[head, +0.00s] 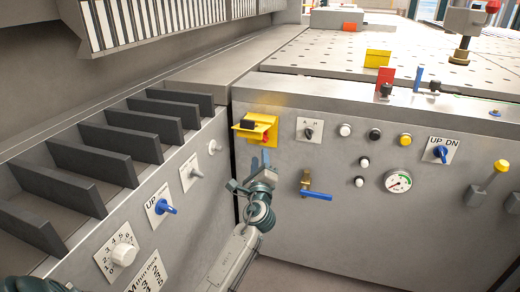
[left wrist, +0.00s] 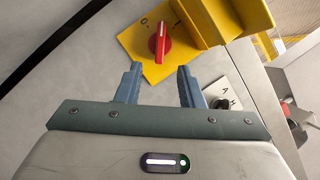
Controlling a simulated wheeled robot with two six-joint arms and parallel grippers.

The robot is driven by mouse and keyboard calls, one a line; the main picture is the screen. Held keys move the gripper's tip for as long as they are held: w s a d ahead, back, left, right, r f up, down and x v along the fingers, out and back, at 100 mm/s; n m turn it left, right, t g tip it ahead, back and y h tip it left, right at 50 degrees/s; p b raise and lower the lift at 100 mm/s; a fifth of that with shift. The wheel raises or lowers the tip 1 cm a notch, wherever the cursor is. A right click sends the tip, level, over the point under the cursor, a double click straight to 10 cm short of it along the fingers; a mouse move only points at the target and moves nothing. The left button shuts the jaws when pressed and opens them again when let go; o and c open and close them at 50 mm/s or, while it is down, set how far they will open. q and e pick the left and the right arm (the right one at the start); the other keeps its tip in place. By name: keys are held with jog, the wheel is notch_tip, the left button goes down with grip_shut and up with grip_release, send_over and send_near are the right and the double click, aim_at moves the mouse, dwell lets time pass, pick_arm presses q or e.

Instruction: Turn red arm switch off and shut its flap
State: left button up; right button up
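The red arm switch (left wrist: 160,43) is a red knob with a white line on a yellow plate (left wrist: 152,68). In the left wrist view the line stands nearly upright; I cannot tell which mark it points to. Its yellow flap (left wrist: 222,20) stands open, away from the knob. In the head view the flap (head: 247,131) sticks out from the yellow switch plate (head: 270,122) on the front panel. My left gripper (head: 261,159) is just below the switch there. In the left wrist view its two fingers (left wrist: 158,85) are apart and empty, short of the knob. My right gripper is not in view.
A selector switch (head: 309,131) sits right of the yellow plate, with buttons and a gauge (head: 398,181) further right. A blue-handled valve (head: 316,194) sticks out right of my gripper. The left panel carries a blue UP knob (head: 165,207).

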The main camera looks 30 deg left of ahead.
pick_arm(q)
jog(key=shift+v, duration=1.1)
